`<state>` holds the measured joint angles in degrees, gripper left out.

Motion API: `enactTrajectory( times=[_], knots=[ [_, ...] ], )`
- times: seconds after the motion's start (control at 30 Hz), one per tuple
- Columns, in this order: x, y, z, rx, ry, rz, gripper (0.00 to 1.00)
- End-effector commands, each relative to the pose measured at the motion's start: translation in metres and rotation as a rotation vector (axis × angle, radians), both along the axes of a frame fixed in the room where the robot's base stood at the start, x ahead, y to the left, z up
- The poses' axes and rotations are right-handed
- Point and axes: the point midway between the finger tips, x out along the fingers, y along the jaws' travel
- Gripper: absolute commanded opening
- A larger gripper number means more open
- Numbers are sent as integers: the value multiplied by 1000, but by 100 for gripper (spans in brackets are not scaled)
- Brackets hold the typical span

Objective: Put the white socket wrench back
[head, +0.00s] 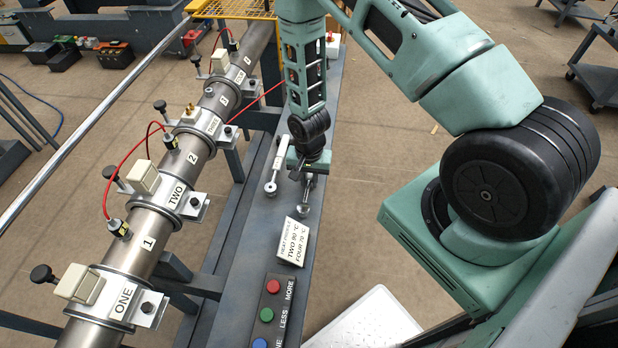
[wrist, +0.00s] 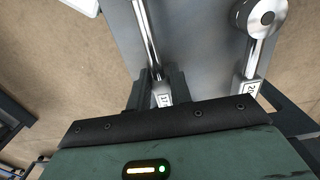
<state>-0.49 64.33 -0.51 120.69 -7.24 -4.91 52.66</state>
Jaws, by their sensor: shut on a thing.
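My gripper (head: 307,174) points down over the narrow grey bench. In the wrist view its two dark fingers (wrist: 159,86) are shut on a socket wrench with a shiny metal shaft (wrist: 146,35) and a pale numbered label at its end. In the head view the held wrench (head: 303,208) shows below the gripper, its round end toward the buttons; its upper part is hidden. A second socket wrench (head: 276,165), pale, lies left of the gripper; it also shows at right in the wrist view (wrist: 257,45), with a round head and a label. I cannot tell whether the held wrench touches the bench.
A white heat-model sign (head: 292,242) lies on the bench (head: 243,262) near the held wrench. A button box (head: 267,314) with red, green and blue buttons is closer. The extruder barrel (head: 150,225) with clamps and red cables runs along the left. Open floor lies to the right.

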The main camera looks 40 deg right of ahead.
Motion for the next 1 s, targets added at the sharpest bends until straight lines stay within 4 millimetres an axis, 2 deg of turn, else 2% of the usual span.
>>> enactTrajectory(
  times=[0.03, 0.07, 0.13, 0.43, 0.57, 0.67, 1.0],
  knots=[
    [0, 0, 0, 0, 0, 0, 0],
    [0, 0, 0, 0, 0, 0, 26],
    [0, 0, 0, 0, 0, 0, 46],
    [0, 0, 1, 0, 0, 0, 46],
    [1, 0, 9, 0, -1, 0, 46],
    [1, 0, 23, 0, -4, -1, 46],
    [2, -1, 93, 0, -6, -1, 46]
  ],
)
